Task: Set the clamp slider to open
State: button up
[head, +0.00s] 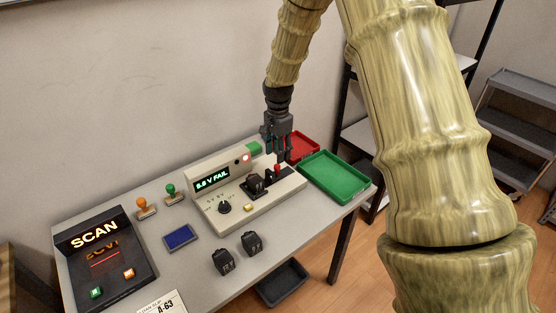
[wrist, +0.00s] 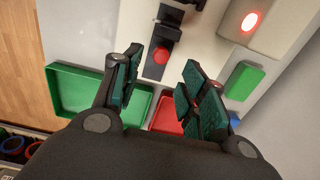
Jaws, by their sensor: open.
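The clamp slider is a red knob (head: 277,168) on a dark track on top of the beige tester (head: 235,215). In the wrist view the red knob (wrist: 161,56) sits on its black track, beyond and roughly between my fingertips. My gripper (head: 279,155) is open and points down over the right end of the tester, very near the knob. In the wrist view my gripper (wrist: 160,75) shows its fingers spread, with nothing held. I cannot tell whether a finger touches the knob. A black adapter (head: 256,184) sits on the tester, left of the knob.
The tester display (head: 212,179) reads "5.0 V FAIL", with a red lamp (head: 245,158) lit. A green tray (head: 335,177) and a red tray (head: 303,145) lie to the right. Two black adapters (head: 223,262) (head: 251,243) lie in front. A scanner (head: 104,255) stands at left.

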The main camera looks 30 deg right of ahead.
aim_at(278, 165)
notch_tip(278, 165, up, 6)
jog(key=shift+r, duration=0.2)
dwell(0.6)
